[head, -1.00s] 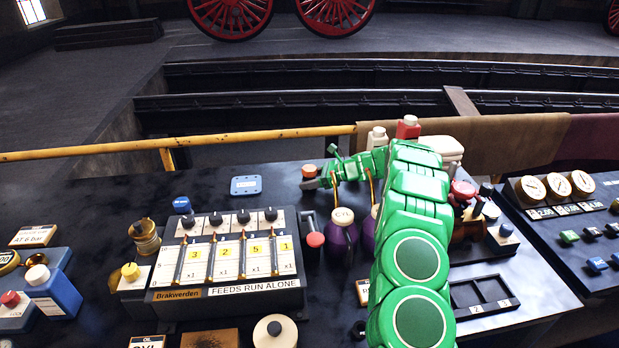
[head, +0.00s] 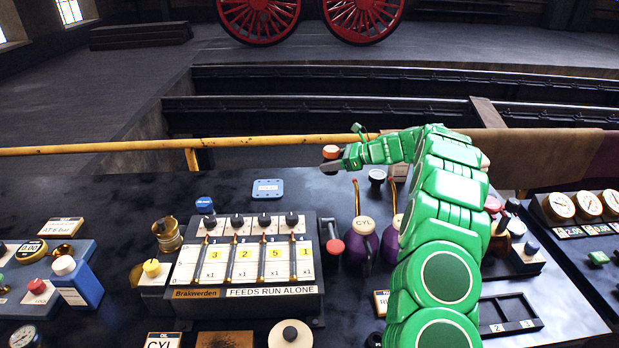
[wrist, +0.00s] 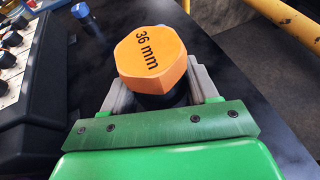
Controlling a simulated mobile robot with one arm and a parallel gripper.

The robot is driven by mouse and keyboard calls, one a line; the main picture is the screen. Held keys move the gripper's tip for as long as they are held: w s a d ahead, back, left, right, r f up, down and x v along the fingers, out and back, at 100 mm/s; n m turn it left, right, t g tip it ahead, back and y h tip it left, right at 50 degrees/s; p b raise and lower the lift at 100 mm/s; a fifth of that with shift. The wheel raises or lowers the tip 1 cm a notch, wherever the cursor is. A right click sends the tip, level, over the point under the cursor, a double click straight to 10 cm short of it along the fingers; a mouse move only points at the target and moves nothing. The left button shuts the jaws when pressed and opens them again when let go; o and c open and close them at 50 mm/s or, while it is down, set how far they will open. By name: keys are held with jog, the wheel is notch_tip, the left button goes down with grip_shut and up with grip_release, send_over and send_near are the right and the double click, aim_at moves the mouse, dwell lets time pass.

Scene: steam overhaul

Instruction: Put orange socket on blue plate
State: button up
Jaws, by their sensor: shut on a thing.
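The orange socket (head: 331,150) is held at the tip of my gripper (head: 330,164), near the back edge of the bench. In the wrist view the orange hexagonal top of the socket (wrist: 152,58) reads "36 mm", with a dark lower body between the grey jaws (wrist: 150,98). The gripper is shut on it, and it looks raised above the bench. The blue plate (head: 268,189) lies flat on the bench, to the left of the gripper and nearer the camera. No socket stands on it. I cannot make out the plate in the wrist view.
A blue-topped piece (head: 205,205) stands left of the plate; a black one (head: 377,177) stands right of the gripper. The feed panel (head: 245,262) and purple oil cans (head: 362,243) are nearer. A yellow rail (head: 110,147) runs behind the bench.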

jog(key=s+a+r, duration=0.1)
jog(key=s+a, duration=0.1)
jog(key=a, duration=0.4)
jog(key=s+a+r, duration=0.2)
jog(key=a, duration=0.4)
jog(key=shift+n+g, duration=0.3)
jog(key=s+a, duration=0.1)
jog(key=a, duration=0.1)
jog(key=s+a, duration=0.2)
jog(key=a, duration=0.1)
jog(key=s+a+r, duration=0.1)
jog(key=s+a, duration=0.1)
jog(key=a, duration=0.1)
jog(key=shift+a, duration=0.15)
jog(key=shift+c, duration=0.7)
send_over(260, 188)
jog(key=shift+f, duration=6.45)
jog(key=shift+f, duration=0.1)
jog(key=o, duration=1.6)
jog(key=shift+c, duration=0.2)
